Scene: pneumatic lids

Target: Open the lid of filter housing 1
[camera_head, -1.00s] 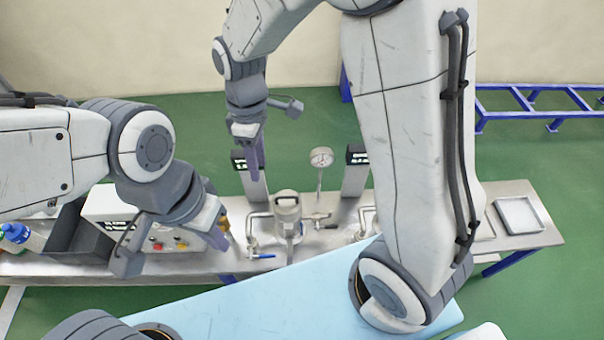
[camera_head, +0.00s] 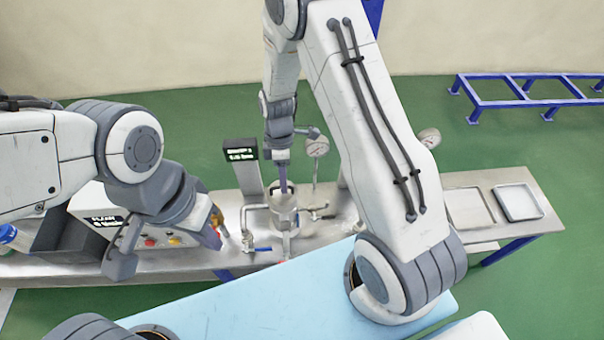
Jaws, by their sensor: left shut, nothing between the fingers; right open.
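The gripper is open, seen edge-on. My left gripper (camera_head: 213,236) is shut and empty, beside the control box (camera_head: 98,205) with its coloured buttons, left of the housing.
A pressure gauge (camera_head: 317,147) rises just right of the housing. A blue-handled valve (camera_head: 262,249) sits at its lower left. A second gauge (camera_head: 429,138) is partly behind my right arm, which hides the bench there. Empty trays (camera_head: 520,202) lie at the right end.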

